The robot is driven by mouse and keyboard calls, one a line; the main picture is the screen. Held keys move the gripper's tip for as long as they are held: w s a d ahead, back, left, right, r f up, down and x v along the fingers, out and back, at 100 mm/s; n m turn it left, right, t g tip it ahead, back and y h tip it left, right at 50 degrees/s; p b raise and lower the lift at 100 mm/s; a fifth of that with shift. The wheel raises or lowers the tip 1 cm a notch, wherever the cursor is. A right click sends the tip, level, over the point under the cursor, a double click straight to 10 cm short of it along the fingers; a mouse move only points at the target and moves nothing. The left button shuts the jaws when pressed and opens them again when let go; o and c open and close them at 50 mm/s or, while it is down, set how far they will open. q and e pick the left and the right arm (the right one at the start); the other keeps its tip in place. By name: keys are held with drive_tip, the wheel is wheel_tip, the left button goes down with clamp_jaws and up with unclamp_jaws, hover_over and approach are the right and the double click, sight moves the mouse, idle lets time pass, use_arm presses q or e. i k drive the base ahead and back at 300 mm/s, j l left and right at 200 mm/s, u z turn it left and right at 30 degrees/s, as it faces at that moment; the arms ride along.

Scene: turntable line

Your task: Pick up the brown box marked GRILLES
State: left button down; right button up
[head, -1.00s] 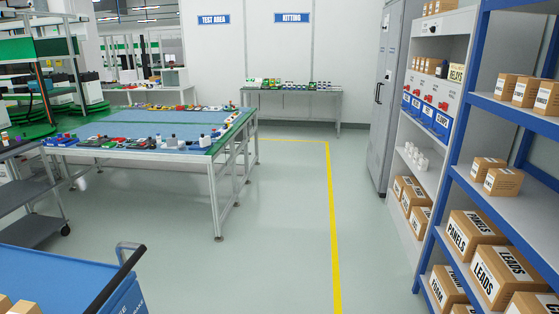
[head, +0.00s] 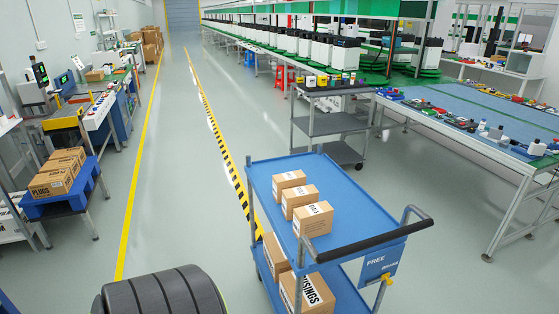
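No box marked GRILLES can be read in the head view. Three small brown boxes stand in a row on the top deck of a blue cart (head: 339,209): a far one (head: 289,185), a middle one (head: 299,201) and a near one (head: 313,219). Their labels are too small to read. On the cart's lower deck are a brown box with a label ending in USINGS (head: 308,293) and another brown box (head: 275,254), partly hidden. At left, a brown box marked PLUGS (head: 51,183) sits with others on a blue stand (head: 64,204). Neither gripper is in view.
The cart's black handle (head: 374,241) faces me at right. A grey trolley (head: 327,124) and a long workbench (head: 512,150) stand beyond. Machines (head: 88,108) line the left side. The floor between the yellow line (head: 137,177) and the striped line (head: 222,144) is clear.

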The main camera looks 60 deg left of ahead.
sight(284, 181)
drive_tip(key=j+u, duration=0.1)
drive_tip(key=u, duration=0.3)
drive_tip(key=i+j+u, duration=0.1)
drive_tip(key=u, duration=0.25)
drive_tip(key=j+u, duration=0.1)
drive_tip(key=u, duration=0.3)
drive_tip(key=i+u, duration=0.1)
drive_tip(key=u, duration=0.3)
drive_tip(key=i+j, duration=0.1)
drive_tip(key=i+u, duration=0.05)
drive_tip(key=i, duration=0.05)
